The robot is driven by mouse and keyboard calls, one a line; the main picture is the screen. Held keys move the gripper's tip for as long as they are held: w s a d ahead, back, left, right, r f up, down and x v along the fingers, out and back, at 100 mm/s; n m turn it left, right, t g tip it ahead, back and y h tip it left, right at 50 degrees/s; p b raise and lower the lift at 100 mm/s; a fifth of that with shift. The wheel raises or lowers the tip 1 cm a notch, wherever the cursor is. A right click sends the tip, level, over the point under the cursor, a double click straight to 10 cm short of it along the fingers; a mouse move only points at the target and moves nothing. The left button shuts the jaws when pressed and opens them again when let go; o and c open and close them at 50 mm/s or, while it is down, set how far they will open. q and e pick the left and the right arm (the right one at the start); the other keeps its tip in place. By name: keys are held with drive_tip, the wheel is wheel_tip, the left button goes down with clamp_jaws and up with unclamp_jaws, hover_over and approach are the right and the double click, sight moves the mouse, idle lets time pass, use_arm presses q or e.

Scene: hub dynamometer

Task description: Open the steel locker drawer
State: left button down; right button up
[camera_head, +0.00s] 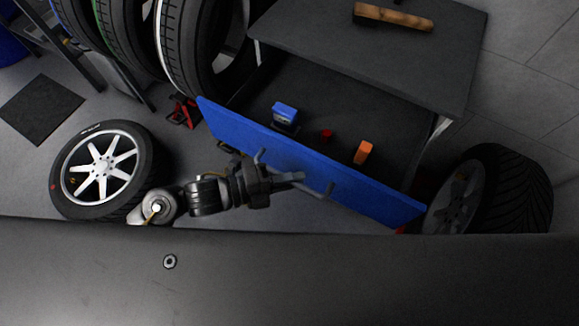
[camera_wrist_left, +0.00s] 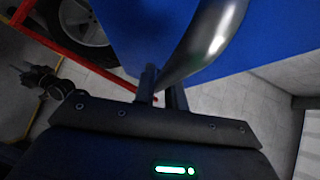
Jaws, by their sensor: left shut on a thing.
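The steel locker drawer has a blue front (camera_head: 370,195) and stands pulled out from under the dark locker top (camera_head: 375,55), so its dark inside shows. A grey bar handle (camera_head: 328,190) runs along the front; it shows large and shiny in the left wrist view (camera_wrist_left: 205,45). My left gripper (camera_head: 290,178) is at the handle, with its fingers shut on the bar. In the left wrist view the fingers (camera_wrist_left: 162,88) meet the bar, and their tips are partly hidden. My right gripper does not show in the head view.
In the drawer lie a blue item (camera_head: 285,115), a small red item (camera_head: 326,135) and an orange block (camera_head: 363,152). A brown-handled brush (camera_head: 393,17) lies on the locker top. Wheels stand at left (camera_head: 100,170) and right (camera_head: 490,190); a red jack (camera_head: 183,111) is beside the tyres.

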use_arm(q)
drive_tip(key=shift+s, duration=0.2)
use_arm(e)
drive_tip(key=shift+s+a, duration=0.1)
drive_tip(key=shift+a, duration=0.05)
use_arm(q)
drive_tip(key=c, duration=1.5)
unclamp_jaws()
drive_tip(key=shift+o, duration=0.2)
drive_tip(key=shift+a, duration=0.1)
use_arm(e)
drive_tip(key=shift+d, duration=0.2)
